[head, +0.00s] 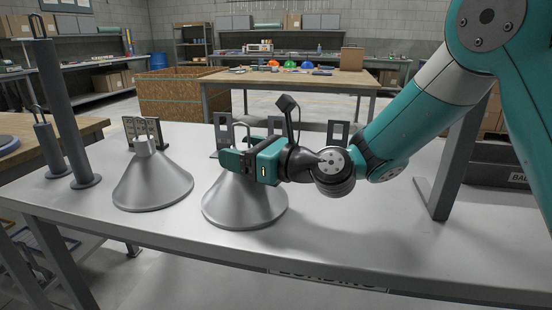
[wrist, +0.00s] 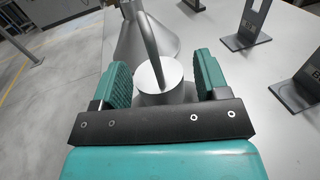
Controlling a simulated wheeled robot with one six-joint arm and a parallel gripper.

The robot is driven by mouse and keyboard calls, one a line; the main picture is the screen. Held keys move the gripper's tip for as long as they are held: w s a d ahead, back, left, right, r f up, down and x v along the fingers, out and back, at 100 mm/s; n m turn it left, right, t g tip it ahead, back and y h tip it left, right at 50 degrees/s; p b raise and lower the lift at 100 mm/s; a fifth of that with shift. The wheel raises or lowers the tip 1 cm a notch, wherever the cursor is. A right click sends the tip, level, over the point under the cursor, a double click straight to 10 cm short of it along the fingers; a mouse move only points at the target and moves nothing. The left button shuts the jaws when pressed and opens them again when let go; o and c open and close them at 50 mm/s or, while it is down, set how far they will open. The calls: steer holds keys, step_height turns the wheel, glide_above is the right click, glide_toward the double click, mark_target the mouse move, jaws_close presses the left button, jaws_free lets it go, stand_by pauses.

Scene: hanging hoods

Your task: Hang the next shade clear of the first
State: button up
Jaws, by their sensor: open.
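Two grey metal cone shades stand on the white table. The left shade (head: 152,187) stands apart, a short neck on top. The middle shade (head: 243,208) is under my gripper (head: 243,153). In the wrist view my gripper (wrist: 163,82) is open, its teal fingers on either side of the middle shade's round neck (wrist: 160,78), with gaps showing. No hanging shade is in view.
A tall grey post (head: 58,105) and a shorter cylinder (head: 48,148), both topped with loops, stand at left. Dark slotted plates (head: 338,133) stand behind the shades. A grey upright (head: 455,160) rises at right. The table (head: 340,225) is clear in front.

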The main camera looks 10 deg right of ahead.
steer(key=shift+f+b, duration=0.2)
steer(key=shift+b, duration=0.5)
steer(key=shift+b+v, duration=1.8)
steer(key=shift+v, duration=6.9)
steer(key=s+a+n+g, duration=0.1)
steer(key=n, duration=0.2)
steer(key=s+a+f+n+g, duration=0.1)
steer(key=s+a+n+g, duration=0.1)
steer(key=s+a+f+n+g, duration=0.1)
steer(key=s+n, duration=0.1)
steer(key=n, duration=0.1)
steer(key=shift+a+n+g+h, duration=0.15)
steer(key=shift+n+g+h, duration=0.15)
steer(key=s+d+f+n+g+h, duration=0.25)
steer(key=s+n+h, duration=0.35)
steer(key=n, duration=0.6)
steer(key=s+d+f+n+g+h, duration=0.2)
steer(key=s+f+n+g+h, duration=0.15)
steer(key=s+n, duration=0.6)
step_height(320, 180, up, 27)
steer(key=w+n+p, duration=0.2)
steer(key=p, duration=2.5)
steer(key=shift+p, duration=0.35)
